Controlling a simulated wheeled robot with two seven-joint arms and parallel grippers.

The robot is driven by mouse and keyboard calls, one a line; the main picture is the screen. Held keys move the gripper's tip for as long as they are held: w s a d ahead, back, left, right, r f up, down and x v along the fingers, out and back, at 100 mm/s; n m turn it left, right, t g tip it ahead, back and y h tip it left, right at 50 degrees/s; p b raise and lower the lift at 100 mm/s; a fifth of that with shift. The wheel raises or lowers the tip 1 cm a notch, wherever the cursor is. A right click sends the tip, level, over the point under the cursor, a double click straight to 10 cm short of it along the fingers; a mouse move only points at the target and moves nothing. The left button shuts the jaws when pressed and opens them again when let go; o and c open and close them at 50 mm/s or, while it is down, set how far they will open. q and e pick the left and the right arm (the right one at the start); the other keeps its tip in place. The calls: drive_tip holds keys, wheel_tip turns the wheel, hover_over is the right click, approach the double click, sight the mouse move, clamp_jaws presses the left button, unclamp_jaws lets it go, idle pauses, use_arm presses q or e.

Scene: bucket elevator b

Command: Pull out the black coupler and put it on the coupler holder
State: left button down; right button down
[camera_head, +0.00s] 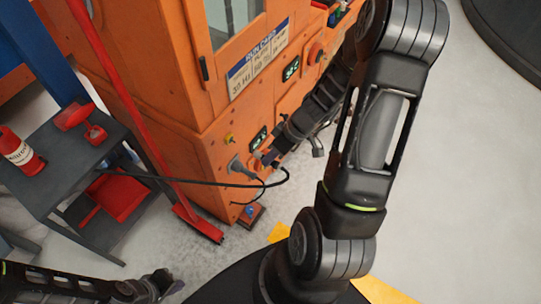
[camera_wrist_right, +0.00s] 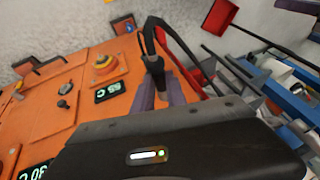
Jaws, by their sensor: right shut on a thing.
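My right gripper (camera_head: 268,158) is at the lower front panel of the orange machine. In the right wrist view its two fingers (camera_wrist_right: 160,92) are closed around a black coupler (camera_wrist_right: 154,66) with a black cable on it. I cannot tell whether this coupler still touches a socket. Another dark plug (camera_head: 238,165) with a cable sits on the panel just left of my gripper in the head view. My left gripper (camera_head: 162,285) is low at the left, away from the machine; its opening is unclear. I cannot make out the coupler holder for certain.
A dark table (camera_head: 75,170) with red items stands left. A black cable (camera_head: 185,181) runs across the front. Grey floor is clear at right.

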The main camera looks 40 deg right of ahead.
drive_tip(key=shift+f+b, duration=0.1)
drive_tip(key=shift+b, duration=0.25)
drive_tip(key=shift+w+a, duration=0.15)
drive_tip(key=shift+w, duration=0.25)
drive_tip(key=shift+w+a, duration=0.25)
drive_tip(key=shift+w, duration=0.55)
drive_tip(key=shift+w+a, duration=0.2)
drive_tip(key=shift+w, duration=0.6)
drive_tip(key=shift+w+a, duration=0.25)
drive_tip(key=shift+w, duration=0.55)
drive_tip(key=shift+b, duration=0.95)
drive_tip(key=shift+w+a, duration=0.25)
drive_tip(key=shift+w, duration=0.5)
drive_tip(key=shift+w+a, duration=0.2)
drive_tip(key=shift+w, duration=0.5)
drive_tip(key=c, duration=1.3)
unclamp_jaws()
drive_tip(key=shift+r, duration=0.25)
